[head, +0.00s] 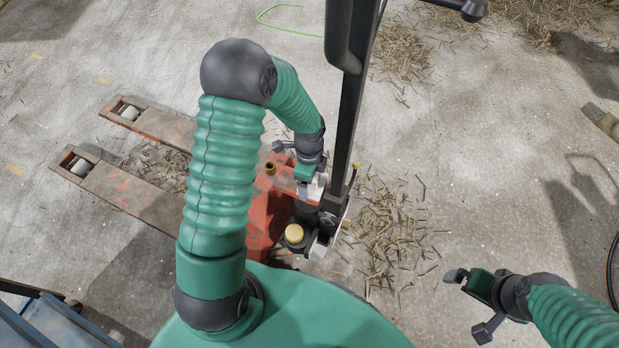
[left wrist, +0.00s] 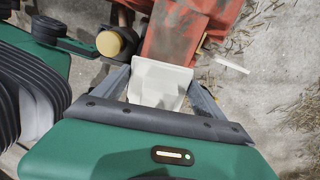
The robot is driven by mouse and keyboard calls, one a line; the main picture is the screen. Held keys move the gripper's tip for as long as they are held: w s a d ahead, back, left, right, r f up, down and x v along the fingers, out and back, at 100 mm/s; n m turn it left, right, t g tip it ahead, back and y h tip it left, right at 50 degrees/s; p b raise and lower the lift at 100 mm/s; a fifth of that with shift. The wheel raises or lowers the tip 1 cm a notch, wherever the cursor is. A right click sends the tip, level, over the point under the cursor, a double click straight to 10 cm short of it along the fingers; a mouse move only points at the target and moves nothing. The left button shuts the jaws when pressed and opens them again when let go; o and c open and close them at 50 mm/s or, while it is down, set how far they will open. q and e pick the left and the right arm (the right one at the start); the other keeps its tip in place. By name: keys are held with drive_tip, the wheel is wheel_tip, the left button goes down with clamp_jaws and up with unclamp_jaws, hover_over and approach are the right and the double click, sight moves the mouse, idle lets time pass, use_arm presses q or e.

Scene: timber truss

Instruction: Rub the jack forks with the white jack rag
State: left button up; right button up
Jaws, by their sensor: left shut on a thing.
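The red pallet jack stands left of centre in the head view. Its two worn forks, the far one (head: 165,127) and the near one (head: 118,187), reach out to the left. My left gripper (head: 311,180) is over the jack's red body, beside its upright handle. It is shut on the white rag (left wrist: 160,84), which sits between its two fingers in the left wrist view. A bit of white also shows below the gripper in the head view. Whether the rag touches the jack is unclear. My right gripper (head: 468,303) is open and empty above the floor at lower right.
The black jack handle (head: 348,120) rises close beside my left gripper. A yellow cap (head: 294,233) sits at the jack's base. Wood chips (head: 390,232) litter the floor. A blue object (head: 40,322) stands at lower left. Concrete beyond the fork tips is mostly clear.

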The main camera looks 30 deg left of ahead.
use_arm(q)
drive_tip(key=shift+f+b, duration=0.35)
drive_tip(key=shift+f, duration=0.5)
drive_tip(key=shift+r, duration=0.1)
